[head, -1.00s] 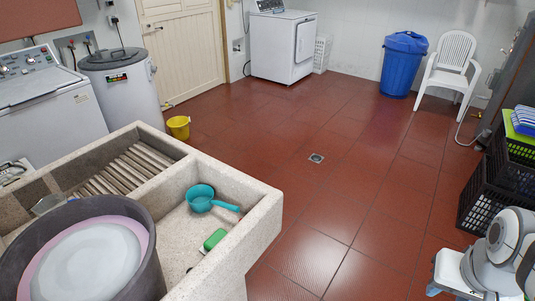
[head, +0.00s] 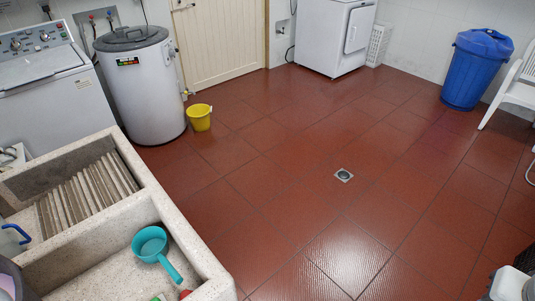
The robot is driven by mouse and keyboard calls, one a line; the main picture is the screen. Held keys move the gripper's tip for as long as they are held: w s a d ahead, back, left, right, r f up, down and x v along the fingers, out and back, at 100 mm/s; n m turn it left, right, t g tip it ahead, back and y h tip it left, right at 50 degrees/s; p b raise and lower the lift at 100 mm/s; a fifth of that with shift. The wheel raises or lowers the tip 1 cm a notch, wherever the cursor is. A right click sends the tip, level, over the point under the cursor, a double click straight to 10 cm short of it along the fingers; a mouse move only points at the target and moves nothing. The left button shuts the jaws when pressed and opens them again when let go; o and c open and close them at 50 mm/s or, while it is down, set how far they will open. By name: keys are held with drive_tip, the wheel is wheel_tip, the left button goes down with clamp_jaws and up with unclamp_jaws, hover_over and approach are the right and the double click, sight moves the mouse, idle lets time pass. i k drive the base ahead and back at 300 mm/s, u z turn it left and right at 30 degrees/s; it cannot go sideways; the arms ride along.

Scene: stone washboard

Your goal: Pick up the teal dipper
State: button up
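The teal dipper (head: 150,244) lies in the near compartment of the stone washboard sink (head: 188,219). Its round bowl is toward the back left and its handle points to the lower right. My gripper is not in view, though a piece of my own body shows at the bottom right corner.
The ribbed washboard compartment (head: 90,200) is behind the dipper. A green item (head: 158,297) and a red item (head: 185,294) show at the bottom edge. A yellow bucket (head: 199,117) stands on the floor beyond. The tiled floor right of the sink is clear around the drain (head: 344,175).

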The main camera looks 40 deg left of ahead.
sight(150, 244)
drive_tip(key=i, duration=1.35)
drive_tip(key=u, duration=4.05)
drive_tip(key=i, duration=1)
drive_tip(key=z, duration=0.1)
